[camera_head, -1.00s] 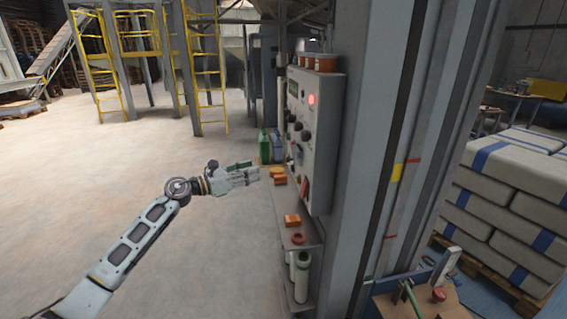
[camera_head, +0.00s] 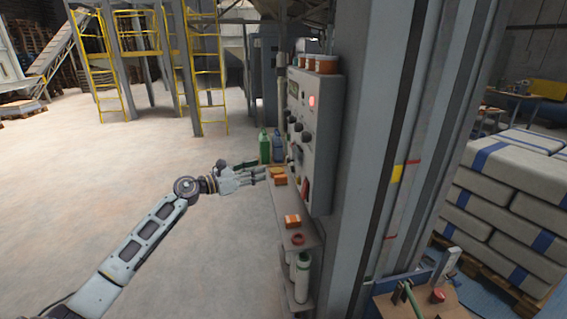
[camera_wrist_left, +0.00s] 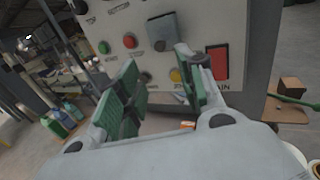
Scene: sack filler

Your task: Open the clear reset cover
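The grey control panel (camera_head: 313,135) is mounted on the column in the head view, with a lit red lamp and dark knobs. In the left wrist view the panel face (camera_wrist_left: 206,20) fills the top. A grey, see-through-looking square flap (camera_wrist_left: 162,29), probably the reset cover, sits there with a dark round part at its lower edge. My left gripper (camera_head: 262,173) is beside the panel's lower part. In the left wrist view its green-padded fingers (camera_wrist_left: 155,58) are spread with nothing between them, below the flap. Contact with the panel cannot be told. My right gripper is not in view.
In the left wrist view a red switch (camera_wrist_left: 217,63), a yellow button (camera_wrist_left: 176,75), a red button (camera_wrist_left: 130,41) and a green button (camera_wrist_left: 104,47) surround the flap. A narrow shelf (camera_head: 288,205) with orange items runs below the panel. Open floor lies left.

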